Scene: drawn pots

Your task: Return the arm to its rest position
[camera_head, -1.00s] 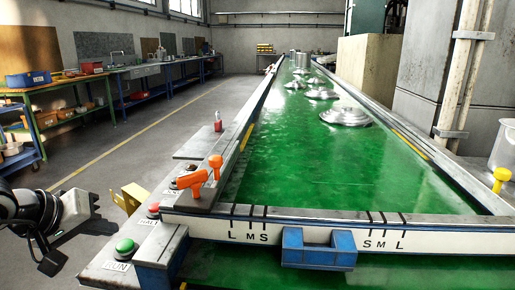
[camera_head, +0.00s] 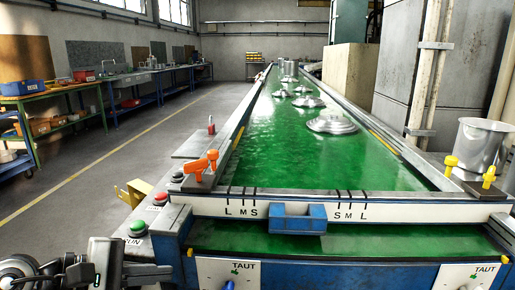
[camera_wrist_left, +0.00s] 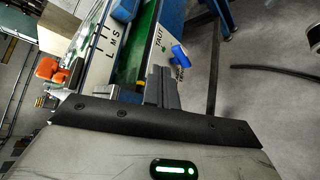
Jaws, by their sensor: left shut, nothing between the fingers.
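My left arm comes in at the lower left of the head view. My left gripper (camera_head: 160,273) is low, in front of the near left corner of the conveyor, below the green button (camera_head: 137,228). Its fingers also show in the left wrist view (camera_wrist_left: 161,87); they are shut together with nothing between them. In that view a blue knob (camera_wrist_left: 180,55) beside a TAUT label lies just beyond the fingertips; whether they touch cannot be told. My right gripper is not in view.
A green conveyor belt (camera_head: 270,150) carries several metal lids (camera_head: 331,124). Its near frame has a blue bracket (camera_head: 298,218), orange handles (camera_head: 202,165) and a red button (camera_head: 160,198). A metal pot (camera_head: 480,145) stands at right. The floor (camera_head: 90,190) left of the conveyor is clear.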

